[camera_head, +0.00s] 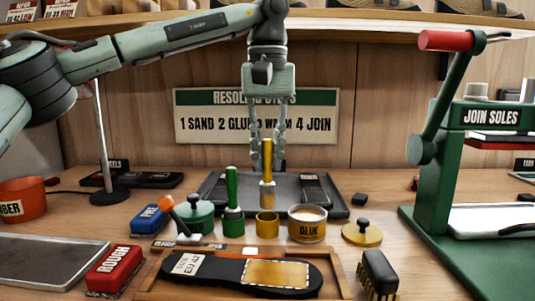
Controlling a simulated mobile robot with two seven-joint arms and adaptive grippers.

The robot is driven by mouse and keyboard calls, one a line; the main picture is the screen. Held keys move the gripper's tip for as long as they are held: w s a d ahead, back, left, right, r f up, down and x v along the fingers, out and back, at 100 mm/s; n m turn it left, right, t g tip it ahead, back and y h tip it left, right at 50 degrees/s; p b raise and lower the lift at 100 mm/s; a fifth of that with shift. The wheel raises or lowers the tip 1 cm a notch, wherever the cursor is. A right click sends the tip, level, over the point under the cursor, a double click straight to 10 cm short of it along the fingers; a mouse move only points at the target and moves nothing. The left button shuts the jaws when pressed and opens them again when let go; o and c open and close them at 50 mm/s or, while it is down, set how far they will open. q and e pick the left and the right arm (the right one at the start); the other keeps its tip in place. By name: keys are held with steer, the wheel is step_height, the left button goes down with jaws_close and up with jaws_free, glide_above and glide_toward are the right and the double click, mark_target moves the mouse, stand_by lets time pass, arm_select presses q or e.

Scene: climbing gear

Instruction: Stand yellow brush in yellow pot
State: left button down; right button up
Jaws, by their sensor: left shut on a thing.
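The yellow brush (267,158) hangs upright, handle up, between the fingers of my left gripper (267,160). My left gripper is shut on its handle, with the arm reaching in from the upper left. The brush's lower end is right above the small yellow pot (267,226), close to its rim. I cannot tell whether the tip is just above the rim or slightly inside. My right gripper is not in view.
A green brush (232,190) stands in a green pot (233,226) just left. A glue tin (307,229) is close on the right, with a yellow lid (361,236) beyond. A shoe sole (215,271) lies in front; a green press (445,160) stands at right.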

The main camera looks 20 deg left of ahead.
mark_target(268, 182)
arm_select(q)
step_height(268, 182, down, 2)
steer(key=shift+f+b, duration=0.15)
steer(key=shift+b, duration=0.15)
steer(key=shift+f, duration=0.85)
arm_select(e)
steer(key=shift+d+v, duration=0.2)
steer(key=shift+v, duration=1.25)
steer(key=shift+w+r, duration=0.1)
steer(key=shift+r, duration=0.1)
arm_select(q)
steer(key=c, duration=1.4)
jaws_free()
steer(key=shift+o, duration=0.2)
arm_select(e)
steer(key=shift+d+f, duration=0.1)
arm_select(q)
steer(key=shift+r, duration=0.15)
step_height(268, 182, up, 12)
steer(key=shift+f, duration=0.15)
